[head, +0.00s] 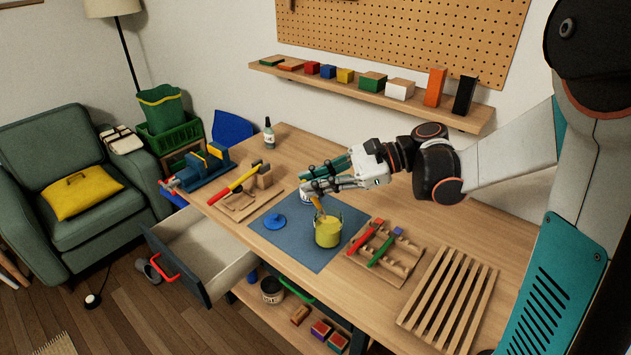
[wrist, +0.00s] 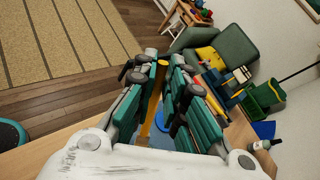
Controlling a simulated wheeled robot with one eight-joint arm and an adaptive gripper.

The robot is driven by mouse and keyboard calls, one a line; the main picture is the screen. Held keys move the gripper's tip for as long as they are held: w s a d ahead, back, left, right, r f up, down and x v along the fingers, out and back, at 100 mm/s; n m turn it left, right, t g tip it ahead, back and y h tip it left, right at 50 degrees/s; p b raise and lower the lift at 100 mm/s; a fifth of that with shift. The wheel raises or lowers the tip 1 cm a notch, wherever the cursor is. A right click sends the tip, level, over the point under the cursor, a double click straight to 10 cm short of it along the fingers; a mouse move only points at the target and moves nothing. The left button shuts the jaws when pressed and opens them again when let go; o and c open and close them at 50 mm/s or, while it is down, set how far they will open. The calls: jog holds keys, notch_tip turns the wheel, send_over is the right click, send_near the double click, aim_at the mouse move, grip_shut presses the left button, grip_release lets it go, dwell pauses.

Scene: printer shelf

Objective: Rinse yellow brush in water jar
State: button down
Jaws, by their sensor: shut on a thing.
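My gripper (head: 306,181) is over the blue mat on the bench, shut on the yellow brush (head: 318,204). In the wrist view the brush's yellow handle (wrist: 154,100) runs between the two teal fingers (wrist: 162,88). In the head view the brush slants down to the mouth of a yellow pot (head: 327,234); its lower end is hidden, so I cannot tell how deep it reaches. A pale jar (head: 306,198), possibly the water jar, stands behind the yellow pot, mostly hidden by my gripper. Its contents do not show.
A blue lid (head: 274,221) lies on the blue mat (head: 290,242). Right of it are a wooden rack (head: 403,262) with red, blue and green-handled tools and a slatted rack (head: 447,298). A wooden holder (head: 238,208) stands left. An open drawer (head: 205,252) juts from the front.

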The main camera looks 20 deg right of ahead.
jog(key=shift+r, duration=0.1)
notch_tip(320, 180, up, 4)
jog(key=p, duration=0.3)
